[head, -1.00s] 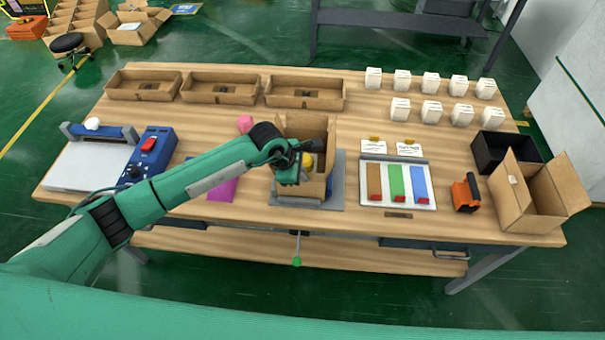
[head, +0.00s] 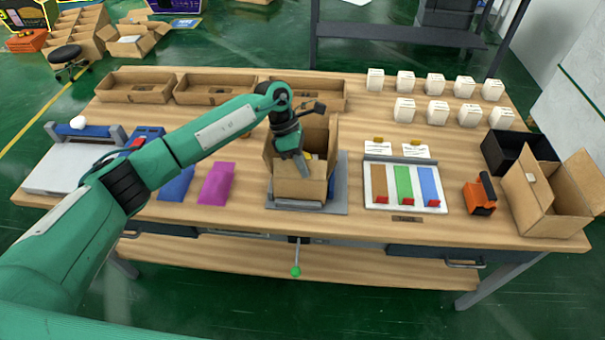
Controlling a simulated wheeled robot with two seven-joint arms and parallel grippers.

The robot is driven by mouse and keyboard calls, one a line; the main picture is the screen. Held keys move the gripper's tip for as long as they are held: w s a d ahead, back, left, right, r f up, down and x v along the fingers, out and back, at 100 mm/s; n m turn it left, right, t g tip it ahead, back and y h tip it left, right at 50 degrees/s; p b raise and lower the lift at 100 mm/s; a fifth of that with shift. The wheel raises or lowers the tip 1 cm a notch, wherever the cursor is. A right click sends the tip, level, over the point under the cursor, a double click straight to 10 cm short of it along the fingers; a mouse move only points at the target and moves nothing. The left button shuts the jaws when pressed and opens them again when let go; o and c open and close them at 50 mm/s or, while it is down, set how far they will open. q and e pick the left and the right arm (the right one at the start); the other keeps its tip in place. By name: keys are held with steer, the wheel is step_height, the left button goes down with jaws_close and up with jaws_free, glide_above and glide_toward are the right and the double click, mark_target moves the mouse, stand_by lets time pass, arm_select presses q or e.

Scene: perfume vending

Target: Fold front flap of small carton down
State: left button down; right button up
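The small open carton (head: 297,188) stands upright on a grey plate fixture (head: 338,192) at the middle of the table. Its back flap stands up, and something yellow shows inside it. My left gripper (head: 303,168) points down over the carton's opening, with its fingertips at the upper edge of the front side. I cannot tell whether it touches the cardboard or how far apart its fingers are. The gripper and wrist hide part of the opening and the front flap. My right gripper is not in view.
A larger open carton (head: 537,205) and a black bin (head: 505,153) stand at the right, beside an orange tool (head: 480,196). A white tray (head: 430,203) with coloured strips lies right of the fixture. Blue (head: 176,185) and magenta (head: 216,183) pieces lie left.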

arm_select(q)
steer(key=shift+w, duration=0.1)
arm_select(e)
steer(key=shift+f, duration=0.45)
arm_select(q)
steer(key=shift+g, duration=0.3)
steer(key=c, duration=1.6)
jaws_free()
steer(key=shift+c, duration=0.2)
